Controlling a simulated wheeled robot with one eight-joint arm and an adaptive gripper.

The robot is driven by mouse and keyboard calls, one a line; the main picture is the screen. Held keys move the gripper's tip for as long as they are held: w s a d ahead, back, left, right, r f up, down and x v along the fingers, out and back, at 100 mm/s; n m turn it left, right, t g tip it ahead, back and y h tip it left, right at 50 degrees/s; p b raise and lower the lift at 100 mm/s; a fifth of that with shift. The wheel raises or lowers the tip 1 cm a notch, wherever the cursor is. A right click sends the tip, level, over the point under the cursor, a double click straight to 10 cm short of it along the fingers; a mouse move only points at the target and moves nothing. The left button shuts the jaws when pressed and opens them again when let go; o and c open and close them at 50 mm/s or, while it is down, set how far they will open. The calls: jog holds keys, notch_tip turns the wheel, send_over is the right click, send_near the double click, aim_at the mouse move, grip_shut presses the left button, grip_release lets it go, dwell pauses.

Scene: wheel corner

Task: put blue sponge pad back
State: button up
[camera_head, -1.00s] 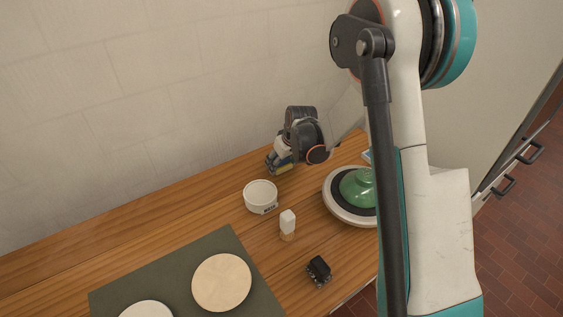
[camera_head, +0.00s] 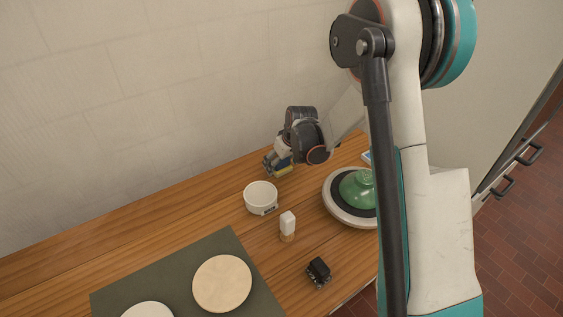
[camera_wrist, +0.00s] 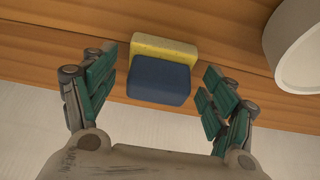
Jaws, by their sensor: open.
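The blue sponge pad (camera_wrist: 158,80) is in the middle of the wrist view, between the two fingers and with a gap to each. It also shows as a small patch of blue (camera_head: 284,162) beside my gripper in the head view. A yellow sponge (camera_wrist: 165,47) is right against it, on the side away from my palm; its edge shows in the head view (camera_head: 285,170). My gripper (camera_wrist: 160,78) is open, its green-padded fingers spread on either side of the blue pad. In the head view my gripper (camera_head: 273,164) is low at the table's back edge.
A white round tub (camera_head: 260,199) stands close by on the wooden table (camera_head: 180,215). A white-capped bottle (camera_head: 288,224), a small black part (camera_head: 318,270) and a round base with a green dome (camera_head: 358,188) stand nearer. A green mat (camera_head: 185,265) carries pale discs. The wall is close behind.

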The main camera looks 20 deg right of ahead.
jog(key=s+r+p, duration=0.2)
jog(key=s+r, duration=0.2)
jog(key=r, duration=0.3)
jog(key=s+r+m+p, duration=0.1)
jog(key=s+r, duration=0.3)
jog(key=r, duration=0.3)
jog(key=s+r+p, duration=0.2)
jog(key=s+r, duration=0.1)
jog(key=r, duration=0.4)
jog(key=s+r+m+t, duration=0.1)
jog(key=s+r, duration=0.2)
jog(key=s, duration=0.8)
jog(key=s+r+m+t+h, duration=0.1)
jog(key=s+r, duration=0.3)
jog(key=s, duration=0.7)
jog(key=shift+s+m+t, duration=0.3)
jog(key=shift+s+t, duration=0.05)
jog(key=shift+t, duration=0.15)
